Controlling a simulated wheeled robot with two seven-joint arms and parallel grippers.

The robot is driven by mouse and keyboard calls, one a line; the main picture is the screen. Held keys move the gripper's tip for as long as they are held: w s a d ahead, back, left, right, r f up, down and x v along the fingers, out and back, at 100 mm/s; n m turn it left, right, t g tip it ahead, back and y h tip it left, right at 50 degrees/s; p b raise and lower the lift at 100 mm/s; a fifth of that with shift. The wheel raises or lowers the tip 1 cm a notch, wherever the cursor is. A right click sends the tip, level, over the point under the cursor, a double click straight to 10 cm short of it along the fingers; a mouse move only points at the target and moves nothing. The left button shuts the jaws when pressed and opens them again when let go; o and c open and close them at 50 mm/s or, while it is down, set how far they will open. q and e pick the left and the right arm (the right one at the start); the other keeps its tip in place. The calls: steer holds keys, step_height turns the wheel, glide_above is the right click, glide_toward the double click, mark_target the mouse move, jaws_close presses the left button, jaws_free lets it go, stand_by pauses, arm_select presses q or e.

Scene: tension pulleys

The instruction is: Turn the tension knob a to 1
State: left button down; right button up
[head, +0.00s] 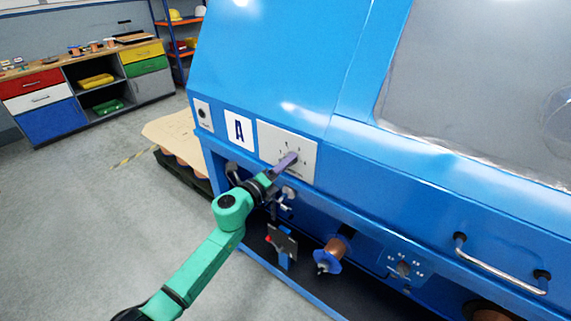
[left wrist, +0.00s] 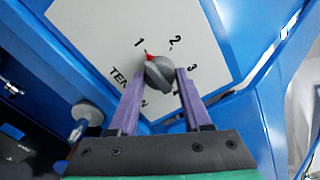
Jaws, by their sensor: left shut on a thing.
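The tension knob a (left wrist: 160,74) is a grey knob with a red pointer mark, on a pale dial plate (left wrist: 105,35) with the digits 1, 2 and 3. The red mark points up and slightly left, close to the digit 1. The purple fingers of my left gripper (left wrist: 160,80) stand on both sides of the knob and are shut on it. My right gripper is in neither view.
The blue machine (head: 290,60) fills the right side. Below the plate are a spool (head: 330,254), a small bracket (head: 284,243) and a handle bar (head: 500,268). A pallet with a board (head: 170,140) stands behind at left. The floor at left is clear.

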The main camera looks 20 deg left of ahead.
arm_select(q)
steer(key=shift+c, duration=1.8)
jaws_free()
steer(key=b+v, duration=0.2)
steer(key=v, duration=1.2)
steer(key=shift+s, duration=0.3)
steer(key=shift+a+f, duration=0.1)
